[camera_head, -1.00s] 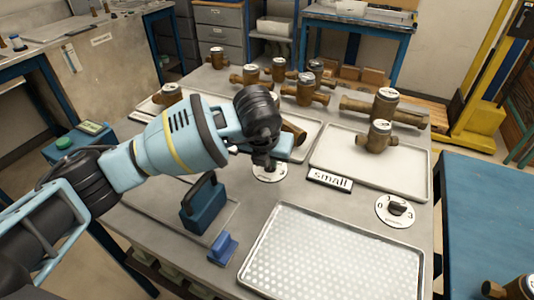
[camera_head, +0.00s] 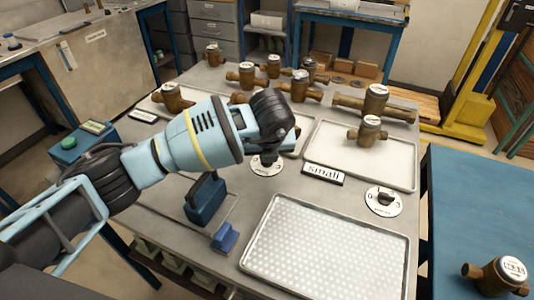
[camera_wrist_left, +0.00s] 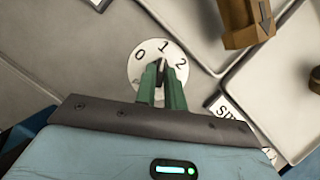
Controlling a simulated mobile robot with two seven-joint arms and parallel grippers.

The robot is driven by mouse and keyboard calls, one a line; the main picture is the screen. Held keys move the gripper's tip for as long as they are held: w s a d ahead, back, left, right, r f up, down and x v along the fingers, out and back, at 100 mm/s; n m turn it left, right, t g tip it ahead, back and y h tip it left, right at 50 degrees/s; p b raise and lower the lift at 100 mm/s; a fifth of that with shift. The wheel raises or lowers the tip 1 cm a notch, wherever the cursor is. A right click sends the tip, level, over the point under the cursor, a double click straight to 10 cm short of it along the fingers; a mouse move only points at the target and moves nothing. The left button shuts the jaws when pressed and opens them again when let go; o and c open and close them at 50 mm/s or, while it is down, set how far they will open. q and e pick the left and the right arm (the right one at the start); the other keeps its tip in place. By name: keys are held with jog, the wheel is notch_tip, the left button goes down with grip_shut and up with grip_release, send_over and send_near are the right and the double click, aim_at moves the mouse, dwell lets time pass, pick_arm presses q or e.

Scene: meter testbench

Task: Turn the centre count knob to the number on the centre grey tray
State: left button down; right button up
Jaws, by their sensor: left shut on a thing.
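The centre count knob's white dial (camera_head: 267,169) lies on the bench beneath my left gripper. It also shows in the left wrist view (camera_wrist_left: 134,70), with 0, 1 and 2 readable and the lower part covered. My left gripper (camera_wrist_left: 162,82) is shut on the dark knob, its green fingers on either side. The sliver of knob between them seems to point near 1. The centre grey tray (camera_head: 311,127) is partly hidden behind my left arm; a brass meter (camera_wrist_left: 243,22) on it shows in part in the left wrist view. My right gripper is out of view.
Right of the knob are a "small" label (camera_head: 323,174), a tray (camera_head: 345,160) with brass meters and another dial (camera_head: 384,201). A perforated tray (camera_head: 330,260) lies in front. A dark blue block (camera_head: 205,200) stands close below my left arm.

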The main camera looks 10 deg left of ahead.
pick_arm(q)
jog(key=shift+f, duration=0.15)
jog(key=c, duration=1.5)
grip_release()
jog(key=v, duration=0.6)
jog(key=shift+v, duration=1)
